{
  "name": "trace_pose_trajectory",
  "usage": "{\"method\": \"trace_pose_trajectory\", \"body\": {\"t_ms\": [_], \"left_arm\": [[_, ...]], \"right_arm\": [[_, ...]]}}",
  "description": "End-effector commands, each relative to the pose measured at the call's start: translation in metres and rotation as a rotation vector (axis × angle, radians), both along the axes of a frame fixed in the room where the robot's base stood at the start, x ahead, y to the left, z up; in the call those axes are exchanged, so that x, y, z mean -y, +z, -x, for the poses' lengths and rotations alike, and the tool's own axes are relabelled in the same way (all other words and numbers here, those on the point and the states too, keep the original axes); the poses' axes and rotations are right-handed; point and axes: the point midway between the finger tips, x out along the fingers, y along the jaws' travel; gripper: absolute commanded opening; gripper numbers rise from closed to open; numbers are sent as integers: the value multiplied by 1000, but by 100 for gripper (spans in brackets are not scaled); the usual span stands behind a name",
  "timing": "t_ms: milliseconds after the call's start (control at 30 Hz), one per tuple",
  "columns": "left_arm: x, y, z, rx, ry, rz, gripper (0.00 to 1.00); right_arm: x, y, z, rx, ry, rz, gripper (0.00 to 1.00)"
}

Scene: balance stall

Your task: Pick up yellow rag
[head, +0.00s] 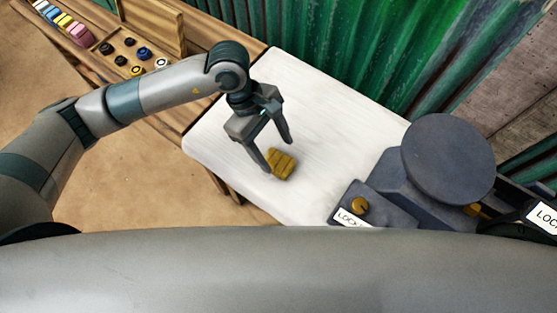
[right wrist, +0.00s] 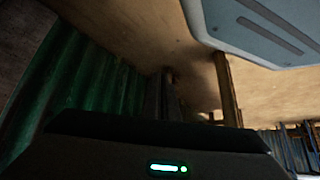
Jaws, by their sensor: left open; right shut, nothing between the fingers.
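The yellow rag (head: 283,165) lies crumpled on the white tabletop (head: 224,130) in the head view. My left gripper (head: 278,156) comes down from above with its fingers apart. One fingertip is at the rag's left edge and the other is above and behind it; I cannot tell whether they touch it. My right gripper's fingers are not visible in the head view.
A dark grey balance with a round pan (head: 448,158) stands at the table's right, with a "LOCK" label (head: 352,218) and brass knob. A wooden tray (head: 128,53) of small round pieces and several coloured items (head: 62,20) sit at upper left. A green corrugated wall (head: 345,60) stands behind.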

Motion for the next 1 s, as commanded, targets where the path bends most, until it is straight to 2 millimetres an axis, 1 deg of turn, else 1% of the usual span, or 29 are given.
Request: {"method": "trace_pose_trajectory", "body": {"t_ms": [233,300,400,667,933,967,1000], "left_arm": [[3,-30,6,-5,0,-2,61],[6,-38,7,-3,-1,-1,61],[9,-45,9,-3,-1,1,61],[10,-47,9,-1,0,0,61],[10,-47,9,-1,0,-1,61],[10,-47,9,-1,0,-1,56],[10,-47,9,-1,0,-1,47]], "right_arm": [[10,-4,-3,-11,1,15,0],[8,-4,-10,-16,-2,15,0],[7,-3,-14,-22,-4,16,0],[10,-4,-10,-36,-4,21,0],[10,-9,3,-51,-4,21,0],[10,-9,4,-53,-5,21,0],[10,-10,5,-55,-5,22,0]]}}
